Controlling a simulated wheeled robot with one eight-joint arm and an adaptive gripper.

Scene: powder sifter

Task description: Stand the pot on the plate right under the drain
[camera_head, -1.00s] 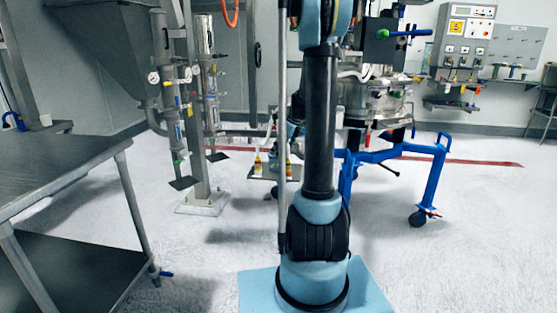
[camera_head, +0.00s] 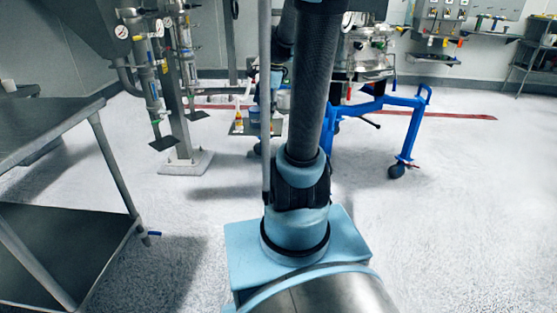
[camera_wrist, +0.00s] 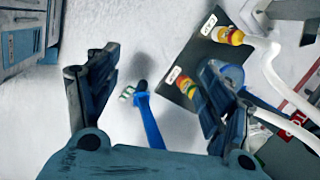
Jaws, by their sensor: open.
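A dark plate (camera_wrist: 190,58) with white labels shows beyond the right finger, bearing two small yellow-red bottles (camera_wrist: 230,36) (camera_wrist: 186,85). The same plate (camera_head: 239,130) shows left of my arm. A translucent blue round vessel (camera_wrist: 231,74), perhaps the pot, is partly covered by the right finger. I cannot tell whether it stands on the plate. I cannot make out the drain for certain.
A blue wheeled frame (camera_head: 405,140) carries the steel machine (camera_head: 368,55) behind my arm. Piping (camera_head: 150,85) with small dark plates stands left of centre. Floor at right is clear.

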